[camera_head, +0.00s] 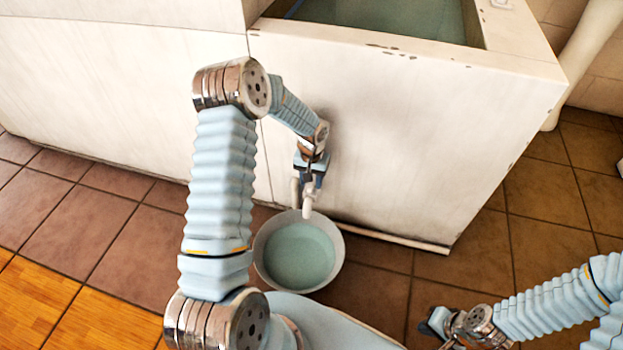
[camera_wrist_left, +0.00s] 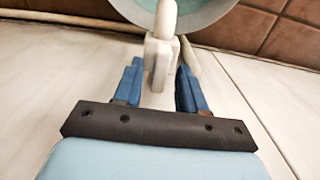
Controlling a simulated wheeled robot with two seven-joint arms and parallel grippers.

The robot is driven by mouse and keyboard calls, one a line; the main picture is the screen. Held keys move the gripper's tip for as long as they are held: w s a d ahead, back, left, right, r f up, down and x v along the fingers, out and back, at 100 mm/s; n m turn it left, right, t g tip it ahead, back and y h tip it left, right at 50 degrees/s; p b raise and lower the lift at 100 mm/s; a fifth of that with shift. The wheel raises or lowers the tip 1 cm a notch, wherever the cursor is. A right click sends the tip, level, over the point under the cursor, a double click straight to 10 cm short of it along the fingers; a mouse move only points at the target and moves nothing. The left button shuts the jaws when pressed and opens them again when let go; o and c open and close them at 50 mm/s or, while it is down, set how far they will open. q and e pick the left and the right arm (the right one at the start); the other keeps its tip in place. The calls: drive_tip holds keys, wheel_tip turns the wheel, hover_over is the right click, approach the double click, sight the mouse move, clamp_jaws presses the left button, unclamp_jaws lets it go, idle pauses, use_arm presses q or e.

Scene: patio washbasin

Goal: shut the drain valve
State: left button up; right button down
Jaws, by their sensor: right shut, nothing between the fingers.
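The white drain valve (camera_head: 307,204) sticks out low on the front of the washbasin cabinet, above a round bowl. In the left wrist view its square body (camera_wrist_left: 158,52) and rounded white end (camera_wrist_left: 166,17) show at the top. My left gripper (camera_head: 309,180) is at the valve. In the left wrist view its two blue fingers (camera_wrist_left: 158,75) are apart, one on each side of the valve's near part, with visible gaps. My left gripper partly hides the valve in the head view. My right gripper (camera_head: 440,327) is shut and empty, low at the right, away from the valve.
The bowl (camera_head: 338,262) on the floor holds greenish water under the valve. The white washbasin (camera_head: 420,130) has water in its trough (camera_head: 390,15). A white pipe (camera_head: 585,55) stands at the right. Tiled floor (camera_head: 475,255) is clear beside the cabinet.

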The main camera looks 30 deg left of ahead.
use_arm(q)
wheel_tip(320, 180, up, 14)
drive_tip(key=p, duration=0.1)
idle(0.5)
drive_tip(key=shift+f, duration=0.15)
